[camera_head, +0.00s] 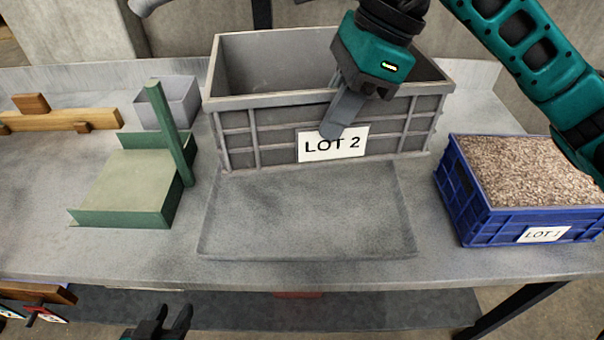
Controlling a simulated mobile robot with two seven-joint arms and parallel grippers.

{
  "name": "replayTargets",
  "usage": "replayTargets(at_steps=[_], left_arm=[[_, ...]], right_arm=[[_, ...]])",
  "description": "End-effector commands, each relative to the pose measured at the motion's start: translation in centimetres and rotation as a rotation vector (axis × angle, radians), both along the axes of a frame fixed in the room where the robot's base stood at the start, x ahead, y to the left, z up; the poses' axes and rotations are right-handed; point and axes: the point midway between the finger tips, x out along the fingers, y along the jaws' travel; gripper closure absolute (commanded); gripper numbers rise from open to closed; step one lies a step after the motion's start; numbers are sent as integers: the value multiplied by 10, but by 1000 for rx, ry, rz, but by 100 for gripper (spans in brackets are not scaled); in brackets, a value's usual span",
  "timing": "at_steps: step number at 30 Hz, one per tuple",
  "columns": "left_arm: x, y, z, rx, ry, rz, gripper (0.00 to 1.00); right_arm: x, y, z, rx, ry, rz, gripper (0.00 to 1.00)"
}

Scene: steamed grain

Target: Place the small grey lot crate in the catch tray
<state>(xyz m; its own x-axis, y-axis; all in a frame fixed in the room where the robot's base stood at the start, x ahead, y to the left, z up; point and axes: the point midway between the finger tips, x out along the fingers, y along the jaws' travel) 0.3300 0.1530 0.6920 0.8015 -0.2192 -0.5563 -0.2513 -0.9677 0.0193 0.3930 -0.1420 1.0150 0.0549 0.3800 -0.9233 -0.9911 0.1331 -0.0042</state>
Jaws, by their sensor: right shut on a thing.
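The grey lot crate (235,130), labelled LOT 2, is upright and looks empty in the part I can see. It is at the back of the shallow grey catch tray (300,245) and hides the tray's far edge. I cannot tell whether its base touches the tray or hangs just above it. My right gripper (345,112) is shut on the crate's front wall, with one finger outside above the label. The other finger is hidden. My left gripper (167,325) is open and empty at the bottom edge, below the table front.
A blue crate (480,225) of grain, labelled LOT 1, stands at the right. A green stand with a post (130,180), a small grey box (180,98) and a wooden piece (60,120) are at the left. The tray's front part is bare.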

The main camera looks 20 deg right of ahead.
Motion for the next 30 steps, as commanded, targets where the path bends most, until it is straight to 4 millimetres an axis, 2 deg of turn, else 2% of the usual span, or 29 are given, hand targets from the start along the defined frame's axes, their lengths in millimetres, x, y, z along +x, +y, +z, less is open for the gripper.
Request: replayTargets(at_steps=[4, 8, 21, 25, 30], left_arm=[[-1, 0, 0, 1, 3, 1, 60], [-2, 0, -3, 1, 5, 1, 60], [-2, -5, -15, -14, 7, -2, 60], [-1, -6, -18, -17, 4, -1, 60], [3, -6, -18, -17, -4, -1, 60]], right_arm=[[-2, -1, 8, 2, -3, -108, 100], [-2, -2, -1, 1, 1, -145, 100], [-3, -2, -111, 0, 4, -146, 100], [-3, -2, -135, -1, 3, -145, 100], [-2, -2, -147, 1, 0, -145, 100]])
